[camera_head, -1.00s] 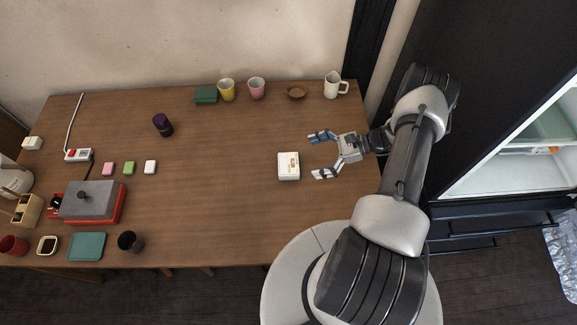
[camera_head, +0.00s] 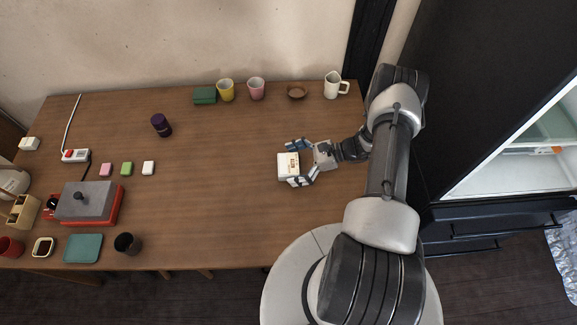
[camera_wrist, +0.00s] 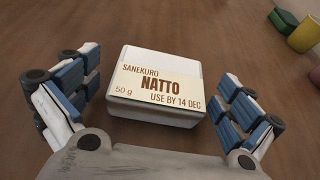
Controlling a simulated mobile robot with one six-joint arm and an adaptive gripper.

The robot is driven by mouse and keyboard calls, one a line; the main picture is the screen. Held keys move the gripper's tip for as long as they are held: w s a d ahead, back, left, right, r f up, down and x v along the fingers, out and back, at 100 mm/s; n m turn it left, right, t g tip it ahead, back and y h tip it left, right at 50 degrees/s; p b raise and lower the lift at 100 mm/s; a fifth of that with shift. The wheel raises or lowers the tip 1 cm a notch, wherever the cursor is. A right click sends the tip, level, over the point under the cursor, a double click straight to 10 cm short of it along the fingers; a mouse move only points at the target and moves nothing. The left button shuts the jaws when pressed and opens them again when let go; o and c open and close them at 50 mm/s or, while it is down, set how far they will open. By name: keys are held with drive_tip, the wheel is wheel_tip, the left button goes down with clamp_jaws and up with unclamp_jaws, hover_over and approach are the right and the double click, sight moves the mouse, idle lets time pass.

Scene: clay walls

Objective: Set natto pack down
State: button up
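The natto pack (camera_head: 287,170) is a small white box with a printed label, lying flat on the wooden table (camera_head: 225,205). In the wrist view the natto pack (camera_wrist: 155,86) sits upright between my fingers, its label readable. My gripper (camera_head: 294,164) reaches in from the right, with one finger on the far side of the pack and one on the near side. In the wrist view my gripper (camera_wrist: 160,92) is open, with a gap of table showing between each finger and the pack.
A wooden bowl (camera_head: 297,91), a white mug (camera_head: 332,86), a pink cup (camera_head: 256,88) and a yellow cup (camera_head: 226,90) stand along the back. The table around the pack is clear. An open fridge (camera_head: 510,160) is at the right.

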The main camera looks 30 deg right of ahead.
drive_tip(key=c, duration=1.2)
